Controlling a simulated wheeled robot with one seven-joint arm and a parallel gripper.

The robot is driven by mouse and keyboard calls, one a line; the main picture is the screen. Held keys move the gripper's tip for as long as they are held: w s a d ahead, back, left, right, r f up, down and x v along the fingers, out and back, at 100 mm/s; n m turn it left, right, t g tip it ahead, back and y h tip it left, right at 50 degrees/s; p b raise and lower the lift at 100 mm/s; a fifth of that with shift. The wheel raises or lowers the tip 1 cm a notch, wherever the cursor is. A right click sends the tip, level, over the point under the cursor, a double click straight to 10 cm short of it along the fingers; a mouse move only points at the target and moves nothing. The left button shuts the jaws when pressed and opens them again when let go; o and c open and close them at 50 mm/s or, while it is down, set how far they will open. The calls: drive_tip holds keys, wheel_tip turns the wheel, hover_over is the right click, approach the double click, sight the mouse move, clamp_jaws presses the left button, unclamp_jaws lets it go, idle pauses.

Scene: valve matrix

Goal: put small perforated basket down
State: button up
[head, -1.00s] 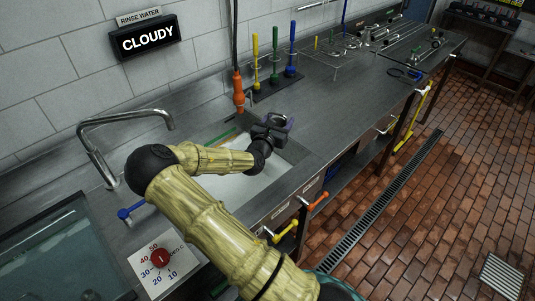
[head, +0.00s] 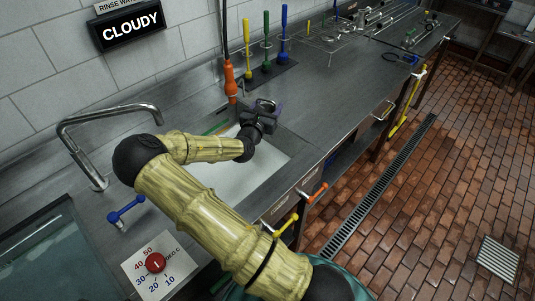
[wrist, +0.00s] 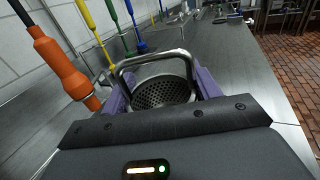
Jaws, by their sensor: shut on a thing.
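The small perforated basket (wrist: 165,92) is a grey metal cup with a holed bottom and a bent metal handle (wrist: 150,56). It sits between the purple fingers of my gripper (wrist: 163,84) in the wrist view. My gripper is shut on it. In the head view my gripper (head: 264,112) holds the basket (head: 266,103) near the far right corner of the sink (head: 262,162). The basket is small and partly hidden there. I cannot tell its exact height above the counter.
An orange-handled hanging sprayer (head: 230,78) is close left of my gripper. Yellow, green and blue upright brushes (head: 265,45) stand behind it. A curved faucet (head: 105,115) is at the left. The steel counter (head: 345,88) to the right has free room. A lit sign reads CLOUDY (head: 130,27).

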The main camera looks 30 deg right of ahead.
wheel_tip(320, 180, down, 22)
drive_tip(key=b, duration=1.4)
drive_tip(key=shift+w+f, duration=0.1)
drive_tip(key=shift+f, duration=0.05)
drive_tip(key=shift+f+b, duration=2.7)
drive_tip(key=shift+f, duration=0.6)
drive_tip(key=shift+f+b, duration=0.4)
drive_tip(key=shift+f, duration=0.2)
drive_tip(key=o, duration=1.1)
wheel_tip(320, 180, up, 10)
drive_tip(key=p, duration=0.1)
